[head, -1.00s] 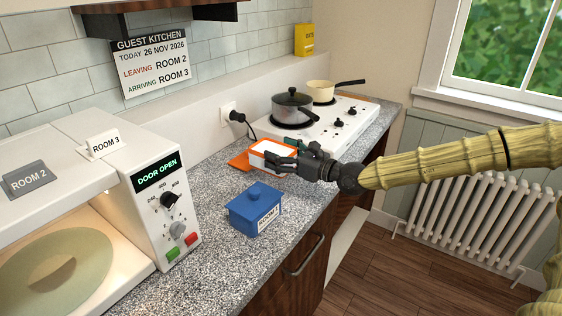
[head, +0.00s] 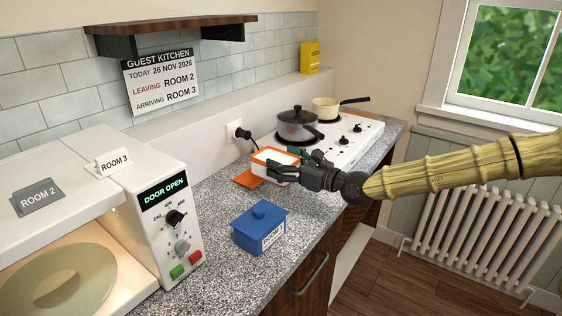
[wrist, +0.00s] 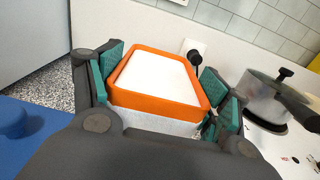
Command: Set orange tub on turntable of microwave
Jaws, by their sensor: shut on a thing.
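The orange tub (head: 272,165) has an orange rim and white inside. My gripper (head: 290,165) is shut on it, and the tub seems slightly above the counter. The microwave (head: 165,200) stands at the left, with a display reading "DOOR OPEN". Its round turntable (head: 65,280) shows bare in the lit cavity, cut by the picture's edge.
A blue lidded tub (head: 258,230) stands on the counter (head: 215,270) between the microwave and my gripper. An orange flat piece (head: 248,180), perhaps a lid, lies beside the held tub. A hob with a grey pot (head: 298,127) and a cream pan (head: 326,108) is behind.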

